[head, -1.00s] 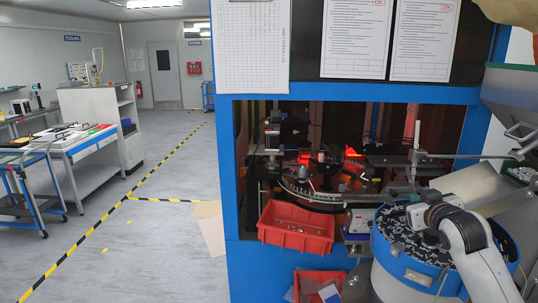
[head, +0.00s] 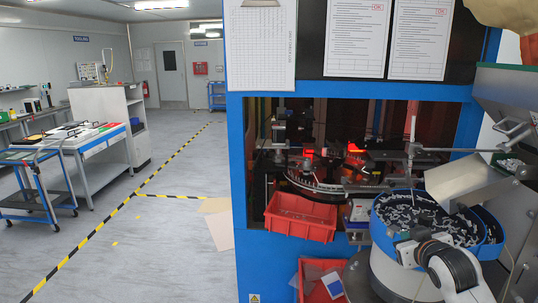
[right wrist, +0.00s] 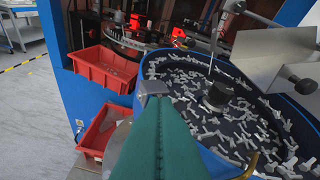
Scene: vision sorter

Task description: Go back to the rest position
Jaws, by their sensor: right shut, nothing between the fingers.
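My right gripper (head: 406,250) shows at the lower right of the head view, in front of the near rim of the blue feeder bowl (head: 378,232). It is shut and empty. In the right wrist view its grey tip (right wrist: 153,88) ends a teal-covered body, in front of the bowl's left rim. The bowl is full of small grey parts, which also show in the right wrist view (right wrist: 240,120). My left gripper is in neither view.
A red bin (head: 300,218) hangs on the blue machine frame (head: 238,200), with a second red bin (head: 312,275) below. A metal hopper chute (head: 465,183) stands over the bowl's right side. Open floor (head: 180,250) lies left, with a trolley (head: 35,190) farther off.

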